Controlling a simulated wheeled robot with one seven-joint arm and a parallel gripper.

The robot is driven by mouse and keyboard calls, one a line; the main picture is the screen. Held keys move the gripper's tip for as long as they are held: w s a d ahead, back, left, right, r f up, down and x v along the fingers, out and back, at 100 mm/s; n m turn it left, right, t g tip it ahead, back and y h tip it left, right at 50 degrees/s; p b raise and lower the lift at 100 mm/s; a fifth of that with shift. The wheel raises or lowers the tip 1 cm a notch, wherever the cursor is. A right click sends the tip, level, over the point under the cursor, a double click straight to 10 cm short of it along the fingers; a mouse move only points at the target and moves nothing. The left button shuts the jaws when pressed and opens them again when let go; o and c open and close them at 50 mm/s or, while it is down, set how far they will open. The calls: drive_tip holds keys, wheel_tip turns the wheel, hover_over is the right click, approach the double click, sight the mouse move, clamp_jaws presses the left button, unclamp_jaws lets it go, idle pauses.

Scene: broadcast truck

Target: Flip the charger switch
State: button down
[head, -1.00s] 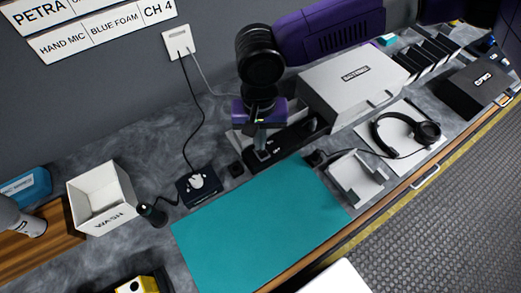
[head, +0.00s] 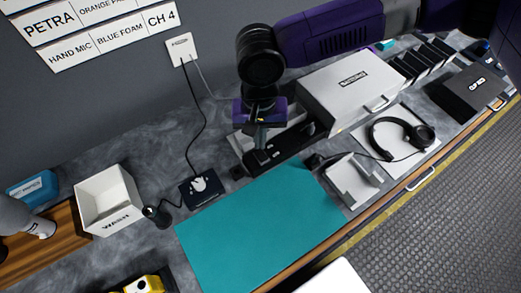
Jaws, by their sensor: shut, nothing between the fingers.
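A long black unit (head: 292,141), which looks like the charger, lies on the grey worktop behind the teal mat. Small pale marks show near its left end, but I cannot make out the switch or its position. My gripper (head: 260,142) points down over that left end, shut and empty. Its fingertips are at or just above the unit; I cannot tell whether they touch it. My purple wrist and arm hide part of the area behind.
The teal mat (head: 258,228) is bare. A silver case (head: 342,92), headphones (head: 388,137) and a grey stand (head: 352,181) are to the right. A small black box (head: 200,188), cabled to the wall socket (head: 182,48), and a white WASH bin (head: 107,198) are left.

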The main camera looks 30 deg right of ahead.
sight(260, 153)
wheel_tip(260, 153, up, 4)
drive_tip(key=p, duration=0.3)
idle(0.7)
